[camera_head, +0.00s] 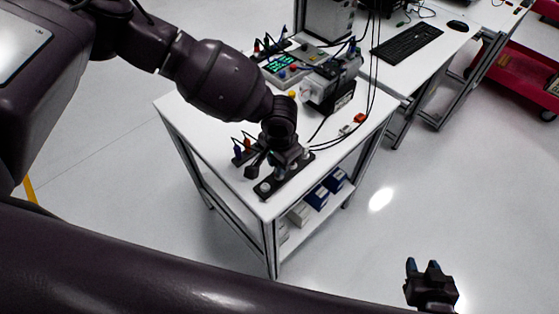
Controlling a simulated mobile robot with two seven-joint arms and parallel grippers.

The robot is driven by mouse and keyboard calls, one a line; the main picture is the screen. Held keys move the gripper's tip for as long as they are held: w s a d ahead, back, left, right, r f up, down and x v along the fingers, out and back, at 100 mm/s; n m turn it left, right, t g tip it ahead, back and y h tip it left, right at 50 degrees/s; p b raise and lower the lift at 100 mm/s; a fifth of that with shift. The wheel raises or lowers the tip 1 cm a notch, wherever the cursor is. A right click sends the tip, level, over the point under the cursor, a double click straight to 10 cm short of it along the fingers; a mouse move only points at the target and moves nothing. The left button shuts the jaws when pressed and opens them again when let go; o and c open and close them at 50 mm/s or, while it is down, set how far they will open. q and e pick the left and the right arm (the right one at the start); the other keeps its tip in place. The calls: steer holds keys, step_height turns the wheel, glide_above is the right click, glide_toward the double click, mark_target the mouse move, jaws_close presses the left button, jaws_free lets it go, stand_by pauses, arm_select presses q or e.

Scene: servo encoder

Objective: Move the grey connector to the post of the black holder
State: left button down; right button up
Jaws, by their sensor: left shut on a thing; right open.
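The black holder (291,181) is a dark strip lying near the front corner of the white table, with pale round parts along its top. My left gripper (270,170) reaches down over the holder's near part and is shut on a small grey piece, which looks like the grey connector (281,177). The fingers and wrist hide most of it, and I cannot tell whether it touches a post. My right gripper (430,270) is open and empty, off the table at the lower right, above the floor.
A grey machine (332,82) with cables and a panel with green displays (279,64) stand further back. A small orange-red part (360,118) lies at the right edge. Boxes (317,196) sit on the lower shelf.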

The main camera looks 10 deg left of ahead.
arm_select(q)
steer(key=shift+p, duration=0.55)
steer(key=shift+f, duration=0.3)
stand_by(0.6)
steer(key=c, duration=0.9)
jaws_free()
